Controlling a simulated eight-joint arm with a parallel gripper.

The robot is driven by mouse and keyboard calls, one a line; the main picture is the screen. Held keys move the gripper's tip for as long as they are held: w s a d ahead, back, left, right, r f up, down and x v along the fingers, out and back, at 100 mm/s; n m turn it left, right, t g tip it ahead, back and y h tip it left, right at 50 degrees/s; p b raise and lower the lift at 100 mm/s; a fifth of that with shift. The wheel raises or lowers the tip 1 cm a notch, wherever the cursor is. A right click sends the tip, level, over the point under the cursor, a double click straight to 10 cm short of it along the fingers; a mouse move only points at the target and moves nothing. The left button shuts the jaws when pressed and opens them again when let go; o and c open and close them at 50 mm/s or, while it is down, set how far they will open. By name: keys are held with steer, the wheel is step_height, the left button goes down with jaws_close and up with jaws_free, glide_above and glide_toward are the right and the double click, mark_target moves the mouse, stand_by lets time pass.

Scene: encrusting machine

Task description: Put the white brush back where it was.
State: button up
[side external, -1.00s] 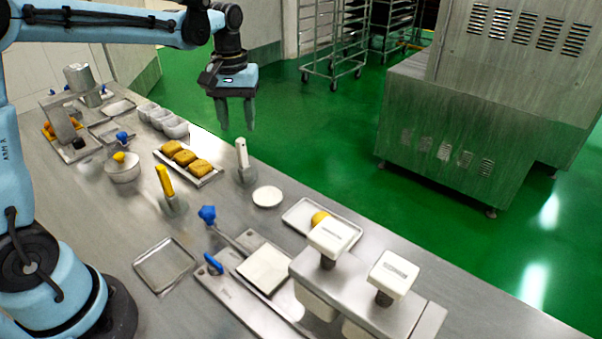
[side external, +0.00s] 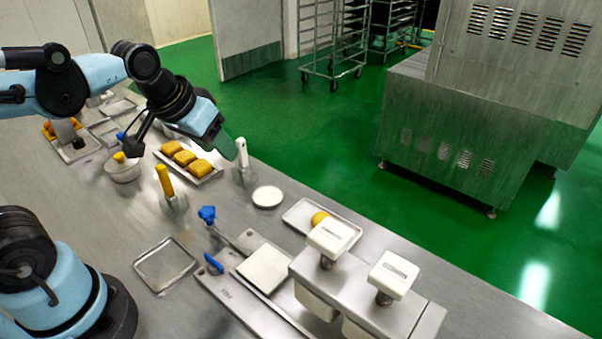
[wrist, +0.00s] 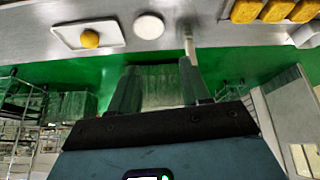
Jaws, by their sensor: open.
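The handle (wrist: 189,44) shows there just beyond the tip of the right finger. I cannot tell whether they touch. The lower part of the brush is hard to make out.
A tray of yellow cakes (side external: 214,171), a yellow-handled tool (side external: 165,181) and a round white dish (side external: 267,196) stand close to the brush. A white tray (side external: 299,215) with a yellow ball lies to the right. Green floor (side external: 310,140) lies beyond the table edge.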

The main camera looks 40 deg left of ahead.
steer(key=shift+s+d+f+m+t, duration=0.3)
steer(key=shift+s+f+m+t, duration=0.1)
steer(key=shift+s+f, duration=0.2)
steer(key=shift+s+d+f+m+t, duration=0.3)
steer(key=shift+s+f+t, duration=0.15)
steer(key=shift+s, duration=0.1)
